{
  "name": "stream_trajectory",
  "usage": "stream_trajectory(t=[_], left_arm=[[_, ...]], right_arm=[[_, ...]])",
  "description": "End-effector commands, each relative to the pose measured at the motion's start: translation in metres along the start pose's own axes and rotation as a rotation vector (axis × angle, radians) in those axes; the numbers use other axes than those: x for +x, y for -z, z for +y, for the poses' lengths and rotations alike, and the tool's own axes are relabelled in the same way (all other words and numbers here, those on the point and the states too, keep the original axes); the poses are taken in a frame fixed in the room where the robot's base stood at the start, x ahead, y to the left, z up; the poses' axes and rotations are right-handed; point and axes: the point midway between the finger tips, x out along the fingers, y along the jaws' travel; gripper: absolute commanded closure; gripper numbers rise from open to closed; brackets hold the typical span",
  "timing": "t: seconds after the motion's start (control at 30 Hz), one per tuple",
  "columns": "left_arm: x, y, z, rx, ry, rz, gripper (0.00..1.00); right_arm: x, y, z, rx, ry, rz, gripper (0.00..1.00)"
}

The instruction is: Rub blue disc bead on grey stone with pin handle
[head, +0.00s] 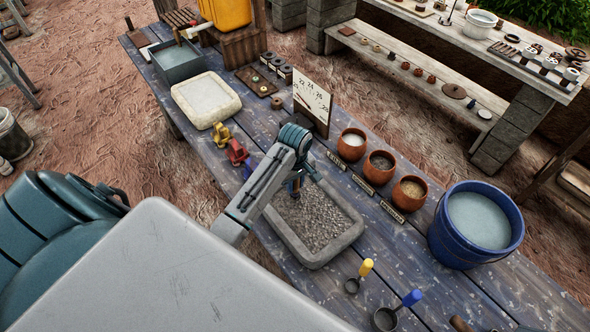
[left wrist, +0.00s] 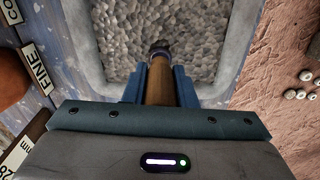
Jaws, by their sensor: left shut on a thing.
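My left gripper (head: 294,186) is over the grey stone (head: 346,236), a rectangular trough-like block with a rough, pebbly grey face. The gripper is shut on a brown wooden pin handle (left wrist: 158,86), which points away from the wrist camera over the pebbly face. The handle's far end (left wrist: 160,48) is dark and rounded. I cannot tell whether it touches the stone. The grey stone also fills the upper middle of the left wrist view (left wrist: 205,45). I cannot make out the blue disc bead in either view. My right gripper is not in view.
A pale stone slab (head: 206,98) lies farther back. Small yellow (head: 220,133) and red (head: 236,151) items stand left of the gripper. A numbered board (head: 312,100), several clay bowls (head: 381,167) and a blue bucket (head: 476,223) stand to the right. Scoops (head: 384,318) lie in front.

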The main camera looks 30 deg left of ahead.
Motion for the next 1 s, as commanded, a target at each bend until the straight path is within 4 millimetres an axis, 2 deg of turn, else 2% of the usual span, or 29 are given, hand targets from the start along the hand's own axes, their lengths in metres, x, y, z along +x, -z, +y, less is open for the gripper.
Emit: stream_trajectory(t=[1.0], left_arm=[[0.0092,-0.0006,0.0,0.0,0.0,0.0,0.94]], right_arm=[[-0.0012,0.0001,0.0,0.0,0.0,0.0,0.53]])
